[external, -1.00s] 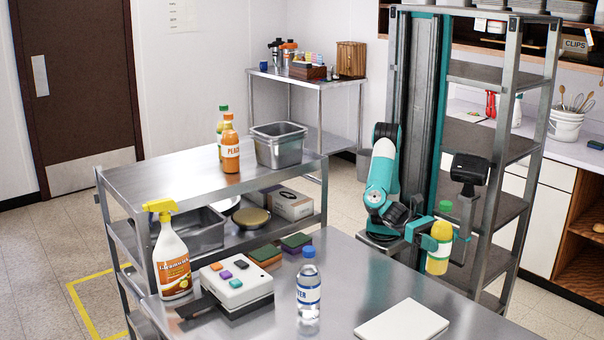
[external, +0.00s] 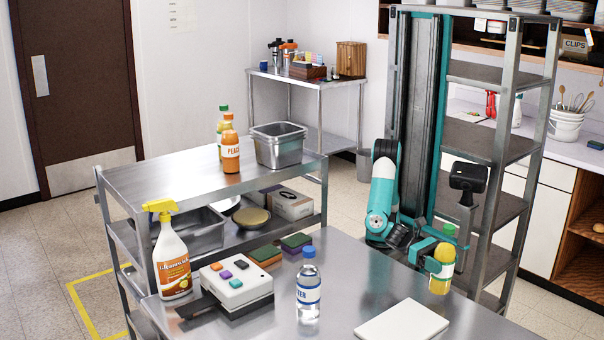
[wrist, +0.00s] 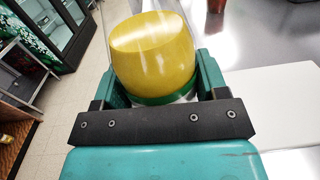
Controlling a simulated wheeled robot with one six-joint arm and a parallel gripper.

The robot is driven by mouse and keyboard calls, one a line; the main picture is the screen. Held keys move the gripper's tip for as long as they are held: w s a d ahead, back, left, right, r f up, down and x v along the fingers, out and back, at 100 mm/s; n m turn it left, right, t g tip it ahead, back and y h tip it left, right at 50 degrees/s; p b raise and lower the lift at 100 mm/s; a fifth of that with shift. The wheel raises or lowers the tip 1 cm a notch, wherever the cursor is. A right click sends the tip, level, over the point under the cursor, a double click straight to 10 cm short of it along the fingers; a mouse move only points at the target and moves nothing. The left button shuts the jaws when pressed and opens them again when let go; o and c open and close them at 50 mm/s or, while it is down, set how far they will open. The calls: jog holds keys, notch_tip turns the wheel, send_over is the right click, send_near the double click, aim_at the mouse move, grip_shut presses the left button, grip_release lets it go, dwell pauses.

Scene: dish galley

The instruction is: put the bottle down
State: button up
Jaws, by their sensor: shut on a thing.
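The bottle (external: 442,272) has a green cap, a yellow body and a pale label. My gripper (external: 430,262) is shut on it and holds it upright beside the right part of the steel table (external: 345,272), in front of the shelf rack. In the wrist view the yellow bottle (wrist: 152,55) fills the space between the teal fingers of my gripper (wrist: 155,95). The external view does not clearly show how far the bottle's base is from the tabletop.
A white board (external: 402,323) lies flat on the table. A water bottle (external: 308,290), a white box with coloured buttons (external: 236,290) and a spray bottle (external: 172,262) stand further left. Bare tabletop lies between the water bottle and my gripper.

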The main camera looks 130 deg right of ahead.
jog(key=shift+f, duration=1.5)
jog(key=shift+f, duration=0.15)
jog(key=o, duration=1.3)
jog(key=shift+c, duration=0.2)
jog(key=shift+f+b, duration=0.25)
jog(key=shift+b, duration=0.45)
jog(key=d, duration=0.7)
jog(key=shift+s+r, duration=0.15)
jog(key=shift+c, duration=0.4)
jog(key=shift+s+d, duration=0.1)
jog(key=shift+d, duration=0.2)
jog(key=c, duration=0.4)
